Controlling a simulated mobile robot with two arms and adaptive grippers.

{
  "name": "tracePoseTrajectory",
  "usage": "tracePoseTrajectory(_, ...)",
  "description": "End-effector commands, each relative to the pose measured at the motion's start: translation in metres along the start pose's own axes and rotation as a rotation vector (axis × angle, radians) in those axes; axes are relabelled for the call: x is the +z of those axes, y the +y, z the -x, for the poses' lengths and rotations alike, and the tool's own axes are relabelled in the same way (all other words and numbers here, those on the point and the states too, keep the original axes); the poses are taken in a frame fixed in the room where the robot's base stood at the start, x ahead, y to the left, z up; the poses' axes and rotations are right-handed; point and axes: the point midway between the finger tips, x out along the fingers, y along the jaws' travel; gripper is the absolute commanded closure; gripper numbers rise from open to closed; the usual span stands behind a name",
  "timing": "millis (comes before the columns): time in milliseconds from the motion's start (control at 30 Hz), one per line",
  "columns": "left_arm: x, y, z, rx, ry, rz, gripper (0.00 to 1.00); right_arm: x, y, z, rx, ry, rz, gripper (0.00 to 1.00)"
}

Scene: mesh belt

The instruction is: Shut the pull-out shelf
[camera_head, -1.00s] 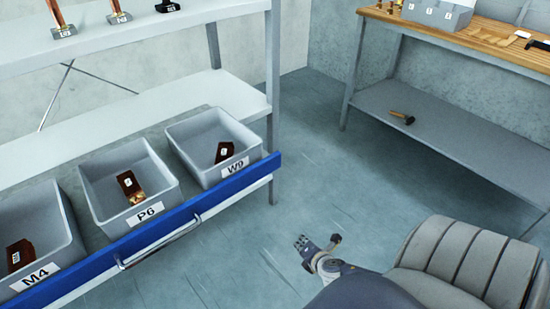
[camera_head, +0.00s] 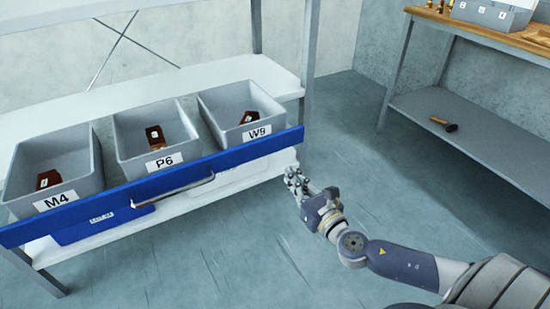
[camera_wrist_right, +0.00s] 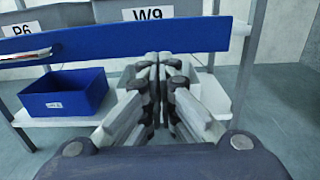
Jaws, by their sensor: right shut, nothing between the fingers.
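The pull-out shelf has a long blue front (camera_head: 230,163) with a metal bar handle (camera_head: 175,190). It carries three grey bins: M4 (camera_head: 57,200), P6 (camera_head: 165,163) and W9 (camera_head: 256,134), each with a brown part inside. My right gripper (camera_head: 294,178) is shut and empty, in front of and just below the right end of the blue front. In the right wrist view the blue front (camera_wrist_right: 195,36) spans the upper part, with the shut fingers (camera_wrist_right: 160,68) below it. The handle's end (camera_wrist_right: 25,56) shows at the left. My left gripper is not in view.
A blue bin (camera_wrist_right: 65,95) stands on the white lower shelf (camera_wrist_right: 75,122) under the pull-out shelf. A rack post (camera_head: 309,65) rises near the front's right end. A workbench (camera_head: 480,35) with a hammer (camera_head: 444,124) on its lower shelf stands at right. Floor between is clear.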

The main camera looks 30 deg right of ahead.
Motion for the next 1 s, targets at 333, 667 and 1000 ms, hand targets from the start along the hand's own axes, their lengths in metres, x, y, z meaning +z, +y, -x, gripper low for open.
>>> tracePoseTrajectory(333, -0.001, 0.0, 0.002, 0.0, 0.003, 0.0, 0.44, 0.001, 0.0, -0.054, -0.002, -0.003, -0.003, 1.0)
tracePoseTrajectory(667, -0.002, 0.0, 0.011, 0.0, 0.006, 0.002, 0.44, 0.0, 0.0, -0.093, 0.0, 0.0, -0.003, 1.0)
tracePoseTrajectory(1000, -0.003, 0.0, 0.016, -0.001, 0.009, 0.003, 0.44, 0.0, 0.0, -0.1, 0.0, 0.001, -0.003, 1.0)
